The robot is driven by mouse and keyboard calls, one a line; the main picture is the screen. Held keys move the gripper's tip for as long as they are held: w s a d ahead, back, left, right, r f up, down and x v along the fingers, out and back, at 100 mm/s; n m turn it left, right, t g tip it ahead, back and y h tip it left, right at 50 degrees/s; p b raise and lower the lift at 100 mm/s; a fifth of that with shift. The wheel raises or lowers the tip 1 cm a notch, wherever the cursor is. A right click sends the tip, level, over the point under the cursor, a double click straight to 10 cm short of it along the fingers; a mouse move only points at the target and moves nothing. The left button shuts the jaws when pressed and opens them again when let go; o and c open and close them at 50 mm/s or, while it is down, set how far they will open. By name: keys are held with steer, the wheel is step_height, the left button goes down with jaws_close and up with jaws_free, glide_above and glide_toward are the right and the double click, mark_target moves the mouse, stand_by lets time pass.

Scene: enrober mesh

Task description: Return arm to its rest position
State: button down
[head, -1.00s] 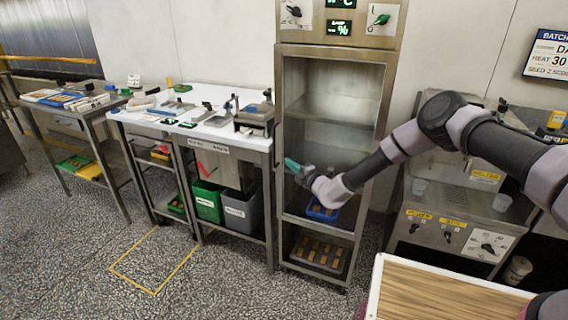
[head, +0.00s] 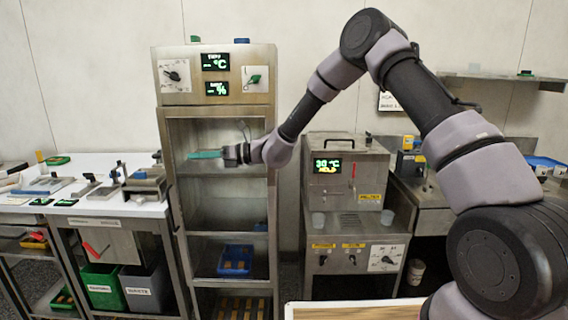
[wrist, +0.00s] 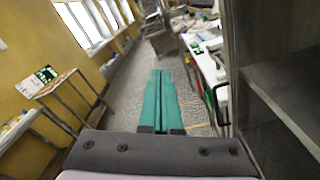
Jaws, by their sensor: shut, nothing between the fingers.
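My gripper (head: 206,154) shows in the head view in front of the tall steel cabinet (head: 180,200), at the height of its upper shelf. Its teal fingers point left and look closed together, with nothing between them. In the wrist view, the two teal fingers of my gripper (wrist: 157,100) lie side by side over the grey floor. My arm arches up from the right and reaches down to the cabinet front.
A blue tray (head: 236,260) sits low in the cabinet. A machine with a green display (head: 345,170) stands right of it. A white worktable (head: 90,210) with tools is at left. A wood-topped surface (head: 350,312) is in front. The wrist view shows cabinet shelves (wrist: 285,100) close at right.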

steer(key=s+d+r+n+h, duration=0.25)
steer(key=d+r+n, duration=0.2)
steer(key=d, duration=0.35)
steer(key=s+d+r+n+t+h, duration=0.1)
steer(key=s+d+r+n+h, duration=0.1)
steer(key=s+d+r+n, duration=0.4)
steer(key=s+d+r+n+h, duration=0.1)
steer(key=d+r+n+h, duration=0.15)
steer(key=d, duration=0.65)
steer(key=s+d+r+n+t+h, duration=0.1)
steer(key=s+d+n+t+h, duration=0.1)
steer(key=s+d, duration=0.3)
steer(key=s+d+r+n+t+h, duration=0.2)
steer(key=s+d+h, duration=0.1)
steer(key=d, duration=1)
steer(key=s+d+r+n+t+h, duration=0.1)
steer(key=s+d+r+t+h, duration=0.1)
steer(key=s+d, duration=0.4)
steer(key=d+h, duration=0.1)
steer(key=d, duration=0.2)
steer(key=shift+s+r+n+t, duration=0.25)
steer(key=shift+s+n+t, duration=0.05)
steer(key=shift+n+t, duration=0.1)
steer(key=shift+d, duration=0.1)
